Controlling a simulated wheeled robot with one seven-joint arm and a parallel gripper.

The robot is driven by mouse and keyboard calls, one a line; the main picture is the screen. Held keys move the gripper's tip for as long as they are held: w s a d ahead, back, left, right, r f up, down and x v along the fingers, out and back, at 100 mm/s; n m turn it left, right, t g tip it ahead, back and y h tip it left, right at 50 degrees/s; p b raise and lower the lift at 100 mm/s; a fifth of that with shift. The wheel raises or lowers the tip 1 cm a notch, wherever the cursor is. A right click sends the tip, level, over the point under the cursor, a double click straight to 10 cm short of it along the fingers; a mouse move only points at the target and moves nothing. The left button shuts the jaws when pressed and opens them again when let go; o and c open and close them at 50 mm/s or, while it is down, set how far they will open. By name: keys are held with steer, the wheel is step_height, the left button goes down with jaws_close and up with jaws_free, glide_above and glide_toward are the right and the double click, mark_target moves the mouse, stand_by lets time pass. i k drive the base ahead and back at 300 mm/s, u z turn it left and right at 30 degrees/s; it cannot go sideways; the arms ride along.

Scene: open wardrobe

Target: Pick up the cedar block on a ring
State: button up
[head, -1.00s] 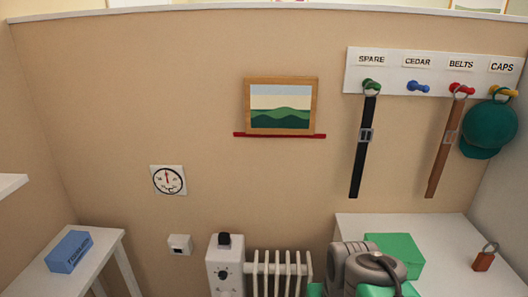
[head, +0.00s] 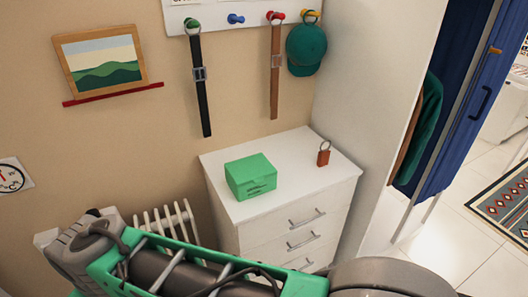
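The cedar block on a ring (head: 323,156) is a small reddish-brown block with a metal ring at its top. It stands on the right part of the white dresser top (head: 245,208), toward the back, to the right of a green box (head: 251,177). Parts of my grey and green arm cross the bottom of the head view, in front of the dresser. My gripper is out of view, so I cannot see its fingers. Nothing covers the block.
A peg rail (head: 215,18) above holds a black belt (head: 201,88), a brown belt (head: 275,75) and a green cap (head: 306,48); its blue peg (head: 236,19) is bare. A white panel stands right of the dresser, with a blue door (head: 468,105) beyond. A radiator (head: 165,222) stands left.

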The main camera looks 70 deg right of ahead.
mark_target(323, 156)
steer(key=u, duration=1.45)
steer(key=k, duration=1.05)
steer(key=z, duration=1.35)
